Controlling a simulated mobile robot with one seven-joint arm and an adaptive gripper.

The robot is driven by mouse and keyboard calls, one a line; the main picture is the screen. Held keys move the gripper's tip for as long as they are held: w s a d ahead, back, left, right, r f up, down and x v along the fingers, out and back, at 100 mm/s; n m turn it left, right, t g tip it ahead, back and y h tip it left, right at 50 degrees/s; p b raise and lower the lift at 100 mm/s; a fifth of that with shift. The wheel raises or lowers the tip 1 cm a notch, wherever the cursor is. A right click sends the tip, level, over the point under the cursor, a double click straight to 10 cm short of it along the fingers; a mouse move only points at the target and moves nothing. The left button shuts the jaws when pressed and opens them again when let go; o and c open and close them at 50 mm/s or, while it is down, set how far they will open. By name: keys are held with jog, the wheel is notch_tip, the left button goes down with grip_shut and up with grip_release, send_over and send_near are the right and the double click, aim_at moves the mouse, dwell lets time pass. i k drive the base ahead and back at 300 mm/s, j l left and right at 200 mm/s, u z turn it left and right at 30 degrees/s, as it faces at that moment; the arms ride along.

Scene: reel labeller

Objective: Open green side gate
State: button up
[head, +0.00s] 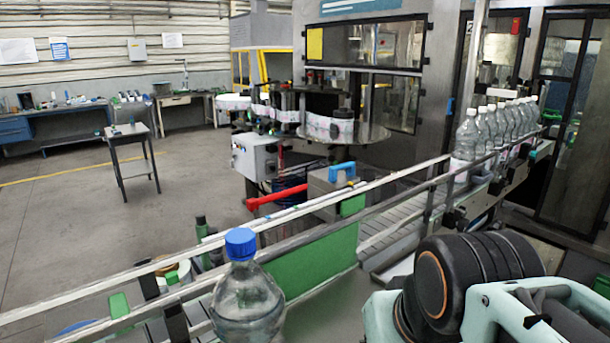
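My gripper's fingertips do not show.
A clear bottle with a blue cap (240,243) stands close in front, left of the panel. Metal guide rails (392,180) run diagonally across. Several clear bottles (468,136) stand on the conveyor at right. A red handle (293,190) sticks out behind the rails. Open floor (75,225) lies left.

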aim_at(300, 269)
jog(key=l+u, duration=0.25)
jog(key=u, duration=0.15)
jog(key=k+l+u, duration=0.1)
jog(key=u, duration=0.25)
jog(key=k+l+u, duration=0.1)
jog(key=l+u, duration=0.15)
jog(key=u, duration=0.15)
jog(key=k+j+z, duration=0.1)
jog(key=k, duration=0.2)
jog(key=k+j+z, duration=0.1)
jog(key=i+l+u, duration=0.2)
jog(key=i, duration=0.2)
